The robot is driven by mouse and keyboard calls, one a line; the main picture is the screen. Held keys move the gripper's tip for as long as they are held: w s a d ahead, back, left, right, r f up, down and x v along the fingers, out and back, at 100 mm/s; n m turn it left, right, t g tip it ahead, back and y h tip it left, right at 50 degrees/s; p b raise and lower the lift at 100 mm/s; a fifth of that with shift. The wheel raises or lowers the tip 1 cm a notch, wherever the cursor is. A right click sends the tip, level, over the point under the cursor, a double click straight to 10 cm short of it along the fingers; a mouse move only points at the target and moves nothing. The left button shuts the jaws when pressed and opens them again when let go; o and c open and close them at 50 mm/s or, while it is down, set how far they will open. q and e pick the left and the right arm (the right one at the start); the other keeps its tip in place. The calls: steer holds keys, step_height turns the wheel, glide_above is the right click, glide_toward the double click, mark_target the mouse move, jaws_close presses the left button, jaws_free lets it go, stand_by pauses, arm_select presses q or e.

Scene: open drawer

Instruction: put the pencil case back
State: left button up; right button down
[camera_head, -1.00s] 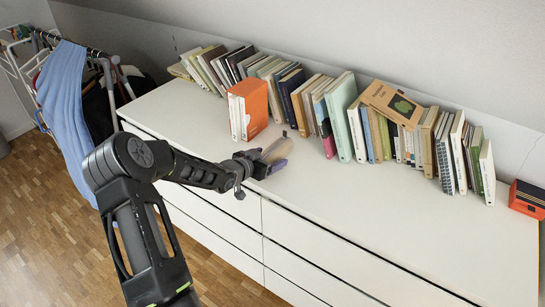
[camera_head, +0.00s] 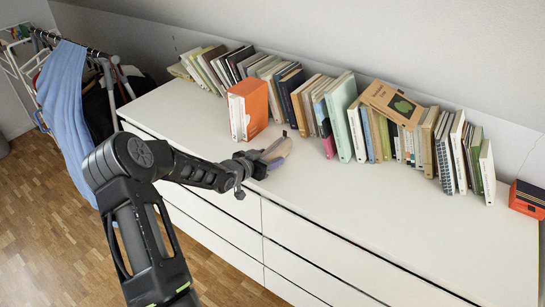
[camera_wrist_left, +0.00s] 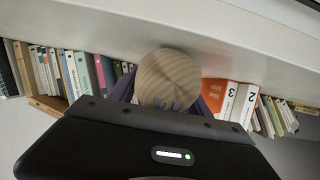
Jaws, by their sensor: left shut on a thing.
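My left gripper (camera_head: 264,160) is over the white dresser top, near its front edge, in the head view. It is shut on a beige pencil case (camera_head: 280,151), which shows between and beyond the fingers. In the left wrist view the pencil case (camera_wrist_left: 168,80) is a rounded, striped beige shape between the dark purple fingers. The head view does not clearly show whether the case touches the dresser top. My right gripper is not in view.
A row of books (camera_head: 356,126) stands along the back of the dresser (camera_head: 380,215). Orange and white binders (camera_head: 248,108) stand just behind and left of the gripper. An orange-red box (camera_head: 527,199) is at the far right. The front right top is clear.

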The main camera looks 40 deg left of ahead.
mark_target(268, 153)
arm_select(q)
jaws_close()
step_height(268, 153, up, 10)
steer(key=shift+r+p, duration=0.1)
steer(key=shift+p, duration=0.35)
stand_by(0.7)
